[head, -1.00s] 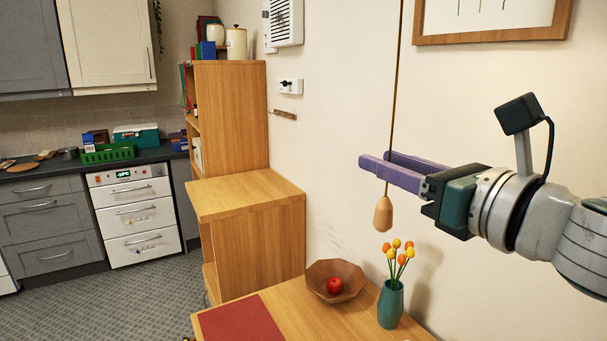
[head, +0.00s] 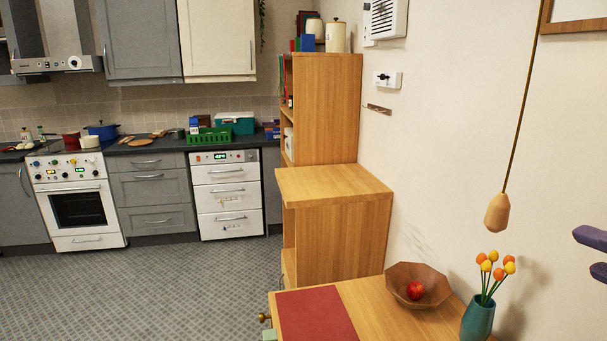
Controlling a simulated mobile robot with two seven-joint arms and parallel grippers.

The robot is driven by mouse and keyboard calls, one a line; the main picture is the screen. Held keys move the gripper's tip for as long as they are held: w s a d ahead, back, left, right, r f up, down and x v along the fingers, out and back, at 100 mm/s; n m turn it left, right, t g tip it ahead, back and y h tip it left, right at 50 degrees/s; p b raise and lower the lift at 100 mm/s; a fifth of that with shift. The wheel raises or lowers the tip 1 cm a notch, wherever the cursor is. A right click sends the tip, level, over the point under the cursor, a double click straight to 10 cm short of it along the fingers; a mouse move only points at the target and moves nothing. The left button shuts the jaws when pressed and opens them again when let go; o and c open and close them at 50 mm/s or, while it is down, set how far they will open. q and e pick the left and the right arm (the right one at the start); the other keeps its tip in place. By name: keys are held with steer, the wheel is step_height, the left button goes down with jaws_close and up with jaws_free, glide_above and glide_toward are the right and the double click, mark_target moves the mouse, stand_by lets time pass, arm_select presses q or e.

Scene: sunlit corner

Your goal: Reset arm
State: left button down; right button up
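My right gripper (head: 590,240) shows only in part at the right edge of the head view, its purple fingers pointing left in front of the pale wall. The rest of it is cut off by the frame, and I cannot tell how far apart its fingers are. Nothing shows held at the visible fingertips. The wooden pull (head: 497,212) hanging on a cord is to its left, apart from it. My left gripper is not in view.
The wooden table (head: 373,309) below bears a red mat (head: 315,316), a wooden bowl (head: 438,285) with a red apple (head: 415,290), and a teal vase (head: 478,320) of tulips. A stepped wooden cabinet (head: 335,232) stands behind. The kitchen floor (head: 150,290) at left is clear.

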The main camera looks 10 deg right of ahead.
steer(key=s+a+f+m+g+y, duration=0.4)
steer(key=s+a+f+m+g, duration=0.75)
steer(key=m, duration=0.65)
steer(key=s+a+r+m+t+p, duration=0.1)
steer(key=s+r+p, duration=0.2)
steer(key=r+p, duration=1.9)
steer(key=shift+s+r+p, duration=0.15)
steer(key=shift+p, duration=0.5)
